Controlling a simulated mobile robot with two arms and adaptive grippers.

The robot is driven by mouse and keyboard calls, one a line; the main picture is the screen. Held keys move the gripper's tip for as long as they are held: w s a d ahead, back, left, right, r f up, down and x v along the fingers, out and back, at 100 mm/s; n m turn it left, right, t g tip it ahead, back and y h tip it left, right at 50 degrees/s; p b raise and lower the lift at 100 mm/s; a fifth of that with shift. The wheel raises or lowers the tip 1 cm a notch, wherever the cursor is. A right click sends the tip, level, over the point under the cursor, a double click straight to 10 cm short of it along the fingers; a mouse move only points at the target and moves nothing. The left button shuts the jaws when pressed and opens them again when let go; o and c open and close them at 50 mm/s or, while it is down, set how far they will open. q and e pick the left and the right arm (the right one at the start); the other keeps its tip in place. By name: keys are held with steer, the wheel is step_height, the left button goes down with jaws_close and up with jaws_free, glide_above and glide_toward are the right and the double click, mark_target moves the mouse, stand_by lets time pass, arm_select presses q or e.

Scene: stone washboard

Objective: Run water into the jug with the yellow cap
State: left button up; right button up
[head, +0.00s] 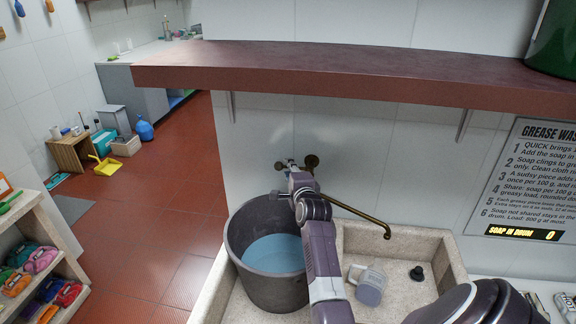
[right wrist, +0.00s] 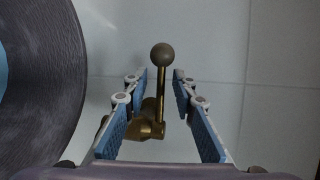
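The brass tap is on the tiled wall, and its long spout (head: 352,210) slants down to the right over the stone sink (head: 448,262). My right gripper (head: 291,165) is at the tap. In the right wrist view, its fingers (right wrist: 160,82) are open on both sides of a brass lever with a ball knob (right wrist: 162,55), apart from it. A pale, see-through jug (head: 369,285) with a handle is in the sink, below and left of the spout's end. No yellow cap shows on it. My left gripper is out of view.
A dark bucket (head: 240,240) of bluish water stands at the sink's left and shows at the left of the right wrist view (right wrist: 45,95). A black plug (head: 417,273) is right of the jug. A reddish shelf (head: 330,75) overhangs the tap.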

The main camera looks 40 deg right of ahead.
steer(key=shift+x, duration=0.9)
jaws_close()
